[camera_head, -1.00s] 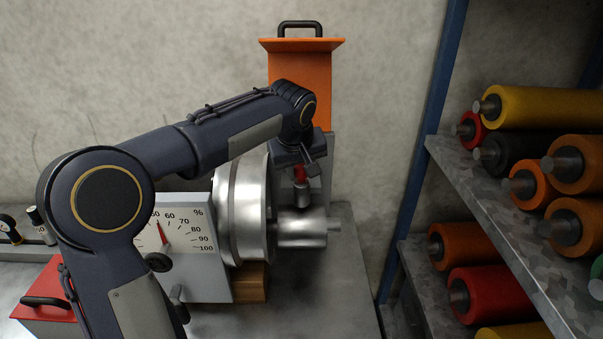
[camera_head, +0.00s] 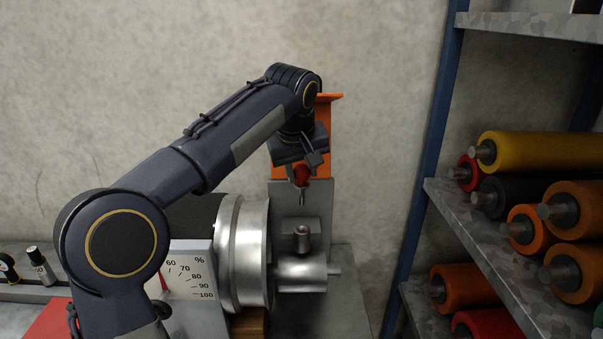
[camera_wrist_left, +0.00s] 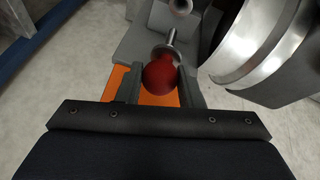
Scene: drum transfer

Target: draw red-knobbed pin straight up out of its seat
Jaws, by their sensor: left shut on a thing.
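The red-knobbed pin (camera_head: 302,177) hangs below my left gripper (camera_head: 301,166), its thin metal shank pointing down. In the left wrist view the red knob (camera_wrist_left: 161,76) sits between the two fingers of my left gripper (camera_wrist_left: 160,88), which is shut on it. The pin's metal seat (camera_head: 302,238) is a short upright collar on top of the horizontal shaft (camera_head: 300,272). A clear gap shows between the shank's tip and the seat. The collar also shows in the left wrist view (camera_wrist_left: 181,6). My right gripper is not in view.
A large silver drum (camera_head: 243,253) stands left of the seat, with a white percent dial (camera_head: 190,270) beside it. An orange bracket (camera_head: 322,135) stands behind the gripper. A shelf (camera_head: 470,225) of coloured rollers fills the right side.

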